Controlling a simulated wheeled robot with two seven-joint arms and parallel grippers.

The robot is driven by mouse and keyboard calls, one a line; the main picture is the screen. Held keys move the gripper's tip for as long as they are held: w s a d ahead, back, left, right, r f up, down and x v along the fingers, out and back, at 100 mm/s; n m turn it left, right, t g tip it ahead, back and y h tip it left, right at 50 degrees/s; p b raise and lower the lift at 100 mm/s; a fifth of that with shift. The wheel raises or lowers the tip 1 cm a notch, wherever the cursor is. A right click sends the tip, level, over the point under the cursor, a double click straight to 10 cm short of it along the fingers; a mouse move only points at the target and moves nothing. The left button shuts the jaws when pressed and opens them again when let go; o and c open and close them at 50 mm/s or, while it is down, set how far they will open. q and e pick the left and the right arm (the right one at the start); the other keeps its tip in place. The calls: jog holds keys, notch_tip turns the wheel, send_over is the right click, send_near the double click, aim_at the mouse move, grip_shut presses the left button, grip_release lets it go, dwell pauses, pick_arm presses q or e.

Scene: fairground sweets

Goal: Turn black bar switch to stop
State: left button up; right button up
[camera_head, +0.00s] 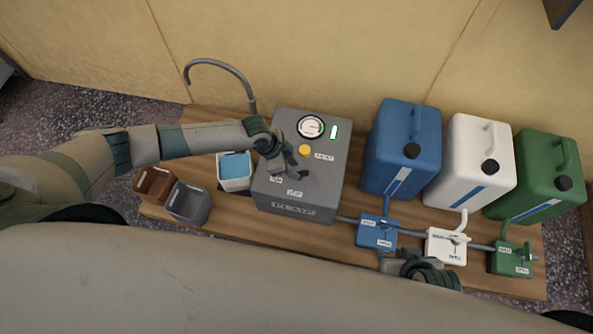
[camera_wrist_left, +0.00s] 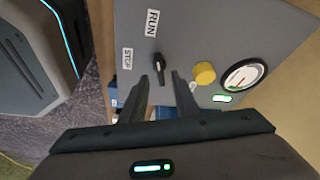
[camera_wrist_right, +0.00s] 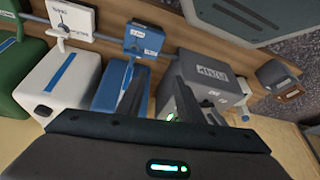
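The black bar switch (camera_wrist_left: 158,66) sits on the grey machine's panel in the left wrist view, near the RUN label (camera_wrist_left: 152,22) and the STOP label (camera_wrist_left: 127,57). Its bar runs roughly up and down in that picture, not in line with the STOP label. My left gripper (camera_wrist_left: 160,80) is open, with one fingertip on each side of the bar; I cannot tell whether they touch it. In the head view my left gripper (camera_head: 298,161) is over the panel and hides the switch. My right gripper (camera_wrist_right: 158,88) is open and empty, near the front of the bench.
The grey machine (camera_head: 335,180) also has a yellow button (camera_head: 304,151) and a round gauge (camera_head: 311,127). Blue (camera_head: 403,150), white (camera_head: 470,160) and green (camera_head: 540,175) canisters with valve boxes stand right. Small bins (camera_head: 188,203) and a curved tap (camera_head: 222,64) are left.

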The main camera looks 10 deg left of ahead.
pick_arm(q)
jog(key=shift+x, duration=1.2)
jog(key=shift+d+f, duration=0.15)
jog(key=shift+f, duration=0.3)
jog(key=shift+w, duration=0.1)
pick_arm(e)
jog(key=shift+w+a+r+y, duration=0.15)
jog(key=shift+a+y, duration=0.15)
jog(key=shift+a, duration=0.35)
pick_arm(q)
grip_shut()
pick_arm(e)
jog(key=shift+d, duration=0.15)
